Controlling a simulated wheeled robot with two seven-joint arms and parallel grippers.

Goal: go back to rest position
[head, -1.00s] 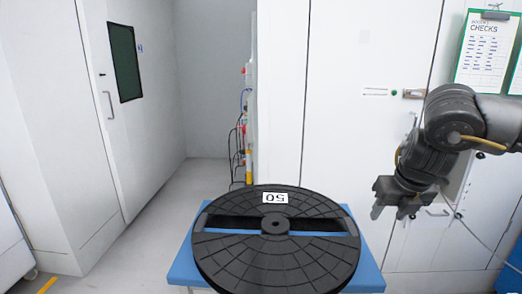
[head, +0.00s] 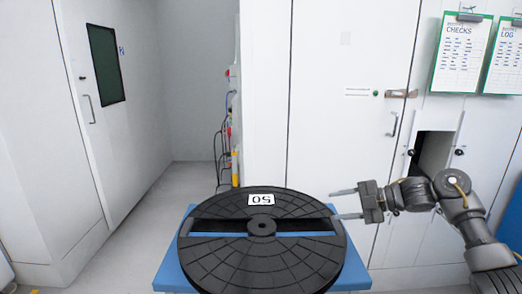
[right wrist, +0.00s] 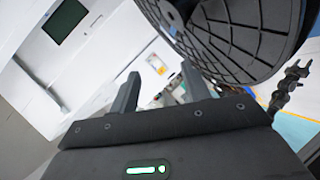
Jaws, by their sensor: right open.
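My right gripper (head: 343,204) is open in the head view. Its two fingers point left, with nothing between them, and the fingertips are close to the right rim of a black reel. I cannot tell whether they touch it. The large round black reel (head: 262,265) carries a white label reading 50, upside down, and rests on a blue-topped stand. In the right wrist view the open fingers (right wrist: 160,92) show empty, with the reel (right wrist: 235,45) above and to the right of them. My left gripper is not in view.
The blue stand top (head: 172,272) sticks out around the reel. White cabinets (head: 330,100) stand behind, with an open dark compartment (head: 430,150) behind my right arm. Two clipboards (head: 460,55) hang at upper right. A white door with a dark window (head: 106,63) is at left, beside clear floor (head: 150,215).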

